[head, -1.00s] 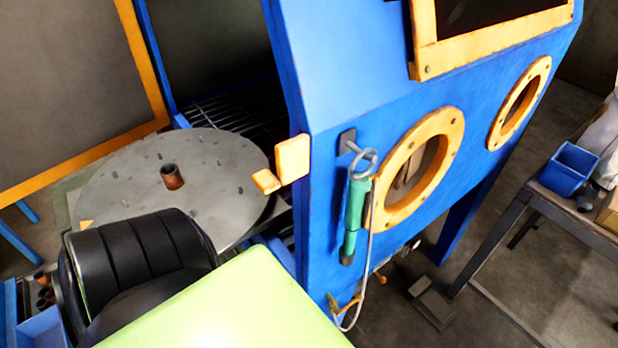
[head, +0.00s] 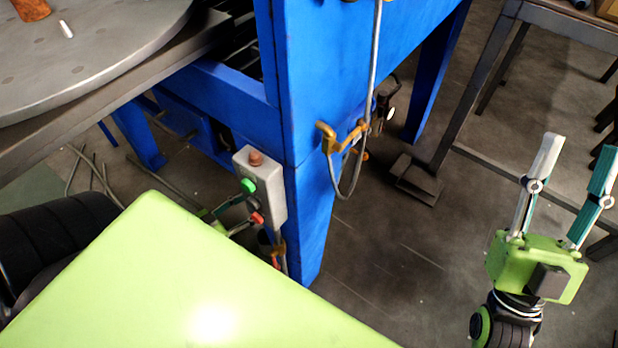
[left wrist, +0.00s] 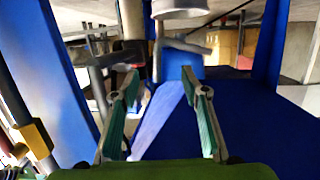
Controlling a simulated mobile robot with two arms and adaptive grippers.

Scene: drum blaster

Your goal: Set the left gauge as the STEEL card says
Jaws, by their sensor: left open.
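A small round white-faced dial (head: 391,113) shows at the edge of the blue cabinet in the head view, among dark fittings. It may be a gauge; its reading is too small to make out. I see no second gauge and no STEEL card. My left gripper (left wrist: 160,73) is open in the left wrist view, with nothing clearly held between its fingers. In the head view, parts of it show beside the control box (head: 260,185), mostly hidden by my green body. My right gripper (head: 580,145) is open and empty at the right, above the floor.
The blue cabinet (head: 325,75) fills the middle of the head view. A yellow-brown hook (head: 340,137) and a hanging grey hose are on its side. A grey round turntable (head: 95,65) is at upper left. A dark metal bench (head: 560,30) stands at upper right.

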